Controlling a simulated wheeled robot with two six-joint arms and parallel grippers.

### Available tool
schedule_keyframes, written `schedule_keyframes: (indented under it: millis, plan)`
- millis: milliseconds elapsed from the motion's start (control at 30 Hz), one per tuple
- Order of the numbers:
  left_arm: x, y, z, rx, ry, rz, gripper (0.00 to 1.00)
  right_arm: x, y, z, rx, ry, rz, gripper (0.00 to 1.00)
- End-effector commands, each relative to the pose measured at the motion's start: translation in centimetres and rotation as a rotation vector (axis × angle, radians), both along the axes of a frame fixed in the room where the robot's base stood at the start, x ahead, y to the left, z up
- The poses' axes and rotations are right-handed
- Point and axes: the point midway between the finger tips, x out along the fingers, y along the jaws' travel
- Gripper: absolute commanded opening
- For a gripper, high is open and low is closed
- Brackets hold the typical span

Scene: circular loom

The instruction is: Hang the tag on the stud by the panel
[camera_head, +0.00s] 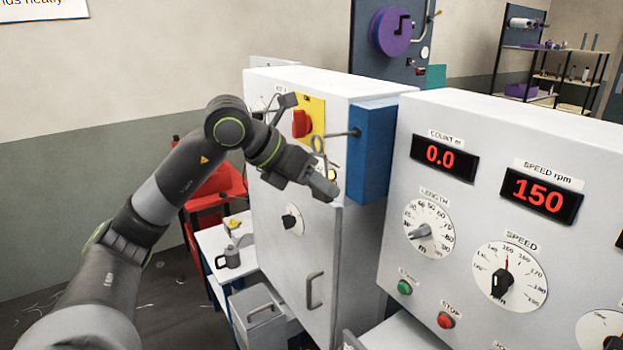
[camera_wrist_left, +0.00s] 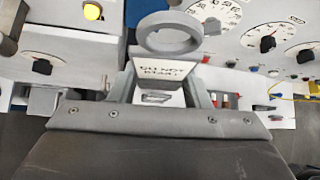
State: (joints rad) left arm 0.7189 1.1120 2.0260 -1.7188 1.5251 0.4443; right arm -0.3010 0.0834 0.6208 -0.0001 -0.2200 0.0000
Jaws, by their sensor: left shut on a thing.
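My left gripper (camera_head: 327,187) is in front of the grey-white cabinet and is shut on the tag. The tag (camera_wrist_left: 163,76) is a pale plate lettered "DO NOT START", held between the fingers in the left wrist view. Its grey ring (camera_wrist_left: 168,33) stands beyond the fingertips; the ring (camera_head: 318,145) also shows above the gripper in the head view. A thin dark stud (camera_head: 343,134) sticks out leftward beside the blue box on the cabinet. The ring appears close to its left end; I cannot tell whether they touch. My right gripper is not in view.
The cabinet (camera_head: 285,240) carries a red switch on a yellow plate (camera_head: 303,122), a yellow lamp (camera_wrist_left: 92,11) and a door handle (camera_head: 315,290). The blue box (camera_head: 371,155) is right of the gripper. The control panel (camera_head: 470,112) with dials is further right.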

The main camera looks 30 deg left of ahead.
Motion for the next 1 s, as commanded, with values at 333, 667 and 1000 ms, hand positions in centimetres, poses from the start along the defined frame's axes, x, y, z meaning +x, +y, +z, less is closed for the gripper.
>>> schedule_keyframes:
  millis: [333, 667, 1000]
  plan:
    - [-0.02, -0.01, 0.36, -0.001, -0.001, -0.001, 0.16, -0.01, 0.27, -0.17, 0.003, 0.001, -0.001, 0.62]
    - [-0.03, -0.01, 0.35, 0.000, -0.001, 0.000, 0.16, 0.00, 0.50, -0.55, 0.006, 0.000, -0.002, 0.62]
    - [0.01, -0.04, 0.44, -0.001, -0.001, -0.001, 0.16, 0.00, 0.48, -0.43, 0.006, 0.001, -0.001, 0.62]
